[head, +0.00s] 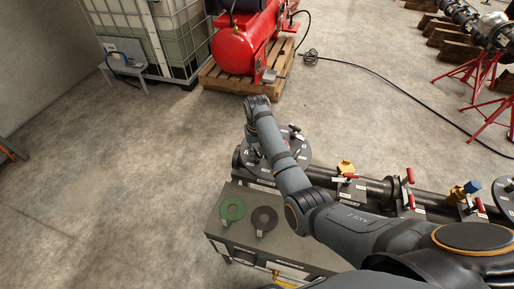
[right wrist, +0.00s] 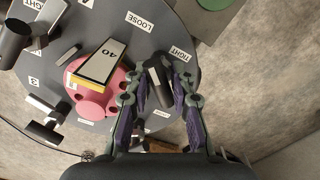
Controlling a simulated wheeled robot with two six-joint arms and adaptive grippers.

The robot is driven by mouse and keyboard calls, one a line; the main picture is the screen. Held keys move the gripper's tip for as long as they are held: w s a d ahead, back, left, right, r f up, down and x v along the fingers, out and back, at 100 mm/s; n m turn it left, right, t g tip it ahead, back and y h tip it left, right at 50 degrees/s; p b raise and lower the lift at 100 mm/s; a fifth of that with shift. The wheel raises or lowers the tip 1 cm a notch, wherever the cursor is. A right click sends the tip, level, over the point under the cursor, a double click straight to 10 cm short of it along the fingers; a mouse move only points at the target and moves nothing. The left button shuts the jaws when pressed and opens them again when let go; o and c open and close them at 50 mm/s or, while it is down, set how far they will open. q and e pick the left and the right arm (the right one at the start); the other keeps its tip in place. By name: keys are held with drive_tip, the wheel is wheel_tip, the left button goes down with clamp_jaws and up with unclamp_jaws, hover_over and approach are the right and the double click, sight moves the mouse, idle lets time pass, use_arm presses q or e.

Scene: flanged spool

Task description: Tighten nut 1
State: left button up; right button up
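The round grey flange (head: 298,157) stands at the near end of the pipe spool in the head view, partly covered by my right arm. In the right wrist view the flange face (right wrist: 190,20) carries several dark T-handled nuts and LOOSE and TIGHT labels. One nut's dark handle (right wrist: 160,84) lies between the two fingers of my right gripper (right wrist: 160,76), near a TIGHT label. The fingers appear to stand apart on both sides of it; firm contact does not show. Its number is not legible. My left gripper is not in view.
A pink hub (right wrist: 94,98) with a block marked 40 sits beside the fingers. Other nut handles (right wrist: 44,128) stand to the left. A grey cabinet (head: 240,236) bears a green ring (head: 232,210) and a black ring (head: 264,219). Open floor lies to the left.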

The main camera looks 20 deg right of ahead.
sight(257, 151)
use_arm(q)
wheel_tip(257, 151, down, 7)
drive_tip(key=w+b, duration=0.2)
drive_tip(key=b, duration=0.4)
use_arm(e)
drive_tip(key=m, duration=0.5)
drive_tip(key=shift+w+f, duration=0.1)
drive_tip(key=shift+f, duration=0.3)
drive_tip(key=r+m+p, duration=0.1)
drive_tip(key=p, duration=0.1)
drive_tip(key=shift+r+m+p, duration=0.25)
drive_tip(key=shift+m+p, duration=0.05)
drive_tip(key=shift+m, duration=0.1)
drive_tip(key=m+p, duration=0.7)
drive_tip(key=r+n+p, duration=0.1)
drive_tip(key=n+p, duration=0.1)
drive_tip(key=p, duration=0.2)
wheel_tip(257, 151, up, 4)
drive_tip(key=p, duration=0.5)
drive_tip(key=shift+r, duration=0.2)
use_arm(q)
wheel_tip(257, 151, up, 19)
drive_tip(key=p, duration=0.1)
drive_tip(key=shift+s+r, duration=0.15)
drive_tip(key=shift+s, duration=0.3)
use_arm(e)
drive_tip(key=shift+r, duration=0.4)
